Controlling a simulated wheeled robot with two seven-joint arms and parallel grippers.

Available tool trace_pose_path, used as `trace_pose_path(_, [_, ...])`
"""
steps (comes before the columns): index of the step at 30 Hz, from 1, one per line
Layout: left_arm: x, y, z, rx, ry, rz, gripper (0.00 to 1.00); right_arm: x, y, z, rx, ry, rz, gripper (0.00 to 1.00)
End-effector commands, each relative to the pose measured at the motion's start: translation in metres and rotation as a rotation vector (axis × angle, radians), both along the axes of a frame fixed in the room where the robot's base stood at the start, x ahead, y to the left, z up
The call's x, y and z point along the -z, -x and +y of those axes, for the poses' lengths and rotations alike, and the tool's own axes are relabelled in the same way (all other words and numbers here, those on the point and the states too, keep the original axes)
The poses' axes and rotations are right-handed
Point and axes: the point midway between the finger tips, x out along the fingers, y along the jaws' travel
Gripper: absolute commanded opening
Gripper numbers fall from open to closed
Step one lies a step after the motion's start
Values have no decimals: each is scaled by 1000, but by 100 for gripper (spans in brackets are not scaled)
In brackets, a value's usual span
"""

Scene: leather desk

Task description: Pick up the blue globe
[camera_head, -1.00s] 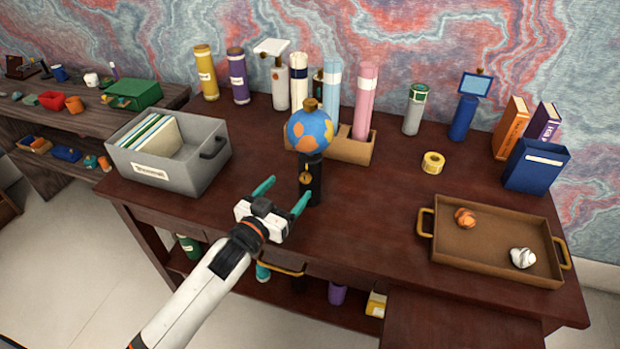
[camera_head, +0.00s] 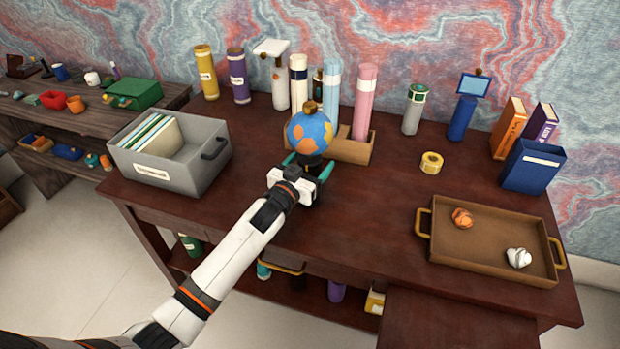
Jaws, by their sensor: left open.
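The blue globe (camera_head: 310,131) has orange land patches and a brown cap, and stands upright on a dark stand on the brown desk (camera_head: 370,215). My left gripper (camera_head: 308,163) is open just below the ball, its teal fingers to either side of the black stand. The gripper body hides most of the stand. I cannot tell whether the fingers touch it. My right gripper is not in view.
Behind the globe is a brown holder (camera_head: 350,150) with tall tubes. A grey file box (camera_head: 205,165) stands left. A yellow tape roll (camera_head: 431,162) and a brown tray (camera_head: 480,250) with two crumpled balls lie right. The desk's middle front is clear.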

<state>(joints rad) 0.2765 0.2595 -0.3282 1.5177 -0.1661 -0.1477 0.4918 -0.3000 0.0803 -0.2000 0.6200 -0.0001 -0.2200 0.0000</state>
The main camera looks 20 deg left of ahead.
Motion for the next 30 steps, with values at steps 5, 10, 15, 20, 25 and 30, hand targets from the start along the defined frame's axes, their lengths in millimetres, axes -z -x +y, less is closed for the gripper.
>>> trace_pose_path(5, [0,0,0,0,0,0,67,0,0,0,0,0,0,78])
trace_pose_path(10, [0,0,0,0,0,0,39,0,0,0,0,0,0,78])
trace_pose_path(15, [0,0,0,0,0,0,11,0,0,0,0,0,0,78])
trace_pose_path(20, [-2,0,0,0,1,-4,0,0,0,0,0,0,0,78])
trace_pose_path(25, [-5,0,0,0,0,-5,0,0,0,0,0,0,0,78])
trace_pose_path(30, [-30,0,1,1,-1,-10,0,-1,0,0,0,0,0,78])
